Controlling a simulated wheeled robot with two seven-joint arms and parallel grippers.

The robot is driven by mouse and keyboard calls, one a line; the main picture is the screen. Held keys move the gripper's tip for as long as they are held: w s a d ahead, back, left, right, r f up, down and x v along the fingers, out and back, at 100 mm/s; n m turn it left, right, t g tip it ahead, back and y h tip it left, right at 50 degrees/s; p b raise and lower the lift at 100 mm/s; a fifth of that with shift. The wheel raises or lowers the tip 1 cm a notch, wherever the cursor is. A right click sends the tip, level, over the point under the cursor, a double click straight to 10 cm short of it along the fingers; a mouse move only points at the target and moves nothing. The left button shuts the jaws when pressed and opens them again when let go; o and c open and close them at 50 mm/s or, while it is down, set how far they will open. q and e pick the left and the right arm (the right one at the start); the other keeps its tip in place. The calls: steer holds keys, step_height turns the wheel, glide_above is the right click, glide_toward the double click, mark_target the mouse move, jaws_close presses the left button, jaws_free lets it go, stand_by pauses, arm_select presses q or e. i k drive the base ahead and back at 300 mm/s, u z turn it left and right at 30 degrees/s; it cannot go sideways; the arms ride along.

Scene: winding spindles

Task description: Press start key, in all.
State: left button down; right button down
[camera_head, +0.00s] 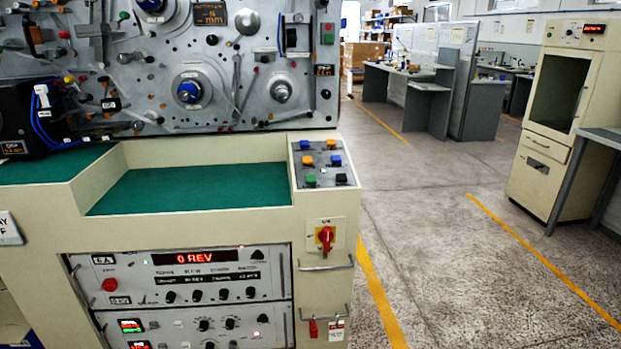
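A small grey key panel (323,163) sits on the right shoulder of the cream winding machine (220,228). It carries several coloured keys: a green key (310,180) at the front left, a blue key (335,160), orange and yellow keys, and dark keys. No label on them is readable, so I cannot tell from writing which is the start key. The display (195,257) below reads "0 REV" in red. Neither of my grippers is in view.
A green recessed tray (190,188) lies left of the key panel, empty. A red rotary switch (325,237) and handles are on the front face. The upright spindle panel (190,70) rises behind. Open floor (430,230) lies to the right, with a cream cabinet (560,110) beyond.

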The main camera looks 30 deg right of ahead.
mark_target(309, 180)
steer(key=z, duration=0.4)
steer(key=i, duration=1.25)
steer(key=z, duration=0.55)
